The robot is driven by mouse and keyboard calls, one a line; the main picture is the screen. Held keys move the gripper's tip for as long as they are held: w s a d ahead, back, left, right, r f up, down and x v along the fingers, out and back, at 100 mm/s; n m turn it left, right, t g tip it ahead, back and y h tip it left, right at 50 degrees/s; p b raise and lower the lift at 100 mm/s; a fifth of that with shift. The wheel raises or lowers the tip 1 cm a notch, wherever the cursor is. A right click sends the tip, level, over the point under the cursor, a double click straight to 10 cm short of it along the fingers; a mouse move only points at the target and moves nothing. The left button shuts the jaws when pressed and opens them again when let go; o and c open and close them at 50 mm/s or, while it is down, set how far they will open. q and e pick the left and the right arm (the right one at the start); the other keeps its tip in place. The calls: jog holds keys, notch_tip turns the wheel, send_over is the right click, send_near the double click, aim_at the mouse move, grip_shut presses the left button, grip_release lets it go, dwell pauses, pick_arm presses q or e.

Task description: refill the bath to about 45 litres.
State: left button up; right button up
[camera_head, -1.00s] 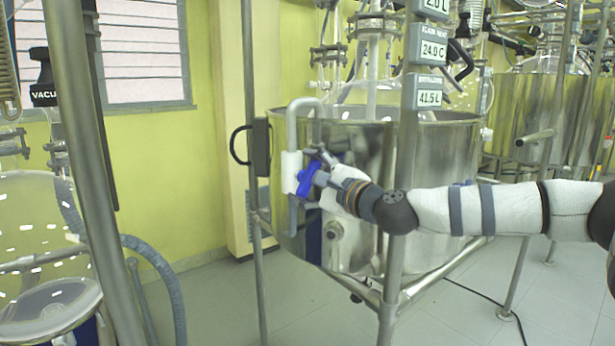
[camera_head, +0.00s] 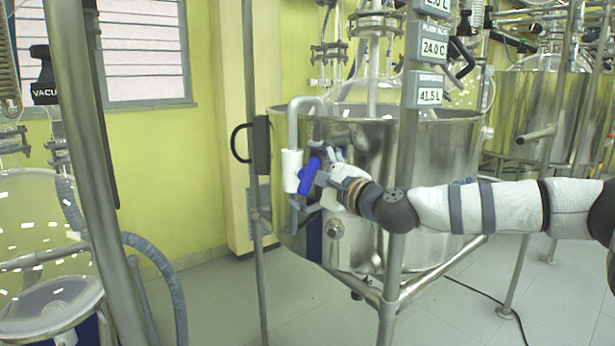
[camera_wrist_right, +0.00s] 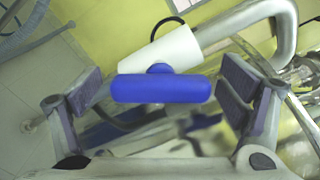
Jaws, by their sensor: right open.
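The bath is a large steel tub (camera_head: 440,160) at the centre of the head view. A bent filling pipe (camera_head: 292,120) hooks over its left rim, with a white valve body (camera_head: 291,170) and a blue handle (camera_head: 310,176). The display (camera_head: 430,96) on the post reads 41.5 L. My right gripper (camera_head: 322,180) is at the blue handle. In the right wrist view, the blue handle (camera_wrist_right: 160,88) lies crosswise between the two open fingers of the gripper (camera_wrist_right: 162,95), with a gap at each side. My left gripper is out of view.
A steel post (camera_head: 390,260) and frame bars stand in front of the tub, close to my right forearm. A black loop handle (camera_head: 240,144) sits left of the pipe. Another reactor (camera_head: 530,110) stands at the right. A grey hose (camera_head: 165,280) hangs at the left.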

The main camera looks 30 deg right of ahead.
jog(key=s, duration=1.2)
jog(key=shift+d, duration=0.45)
dwell(6.1)
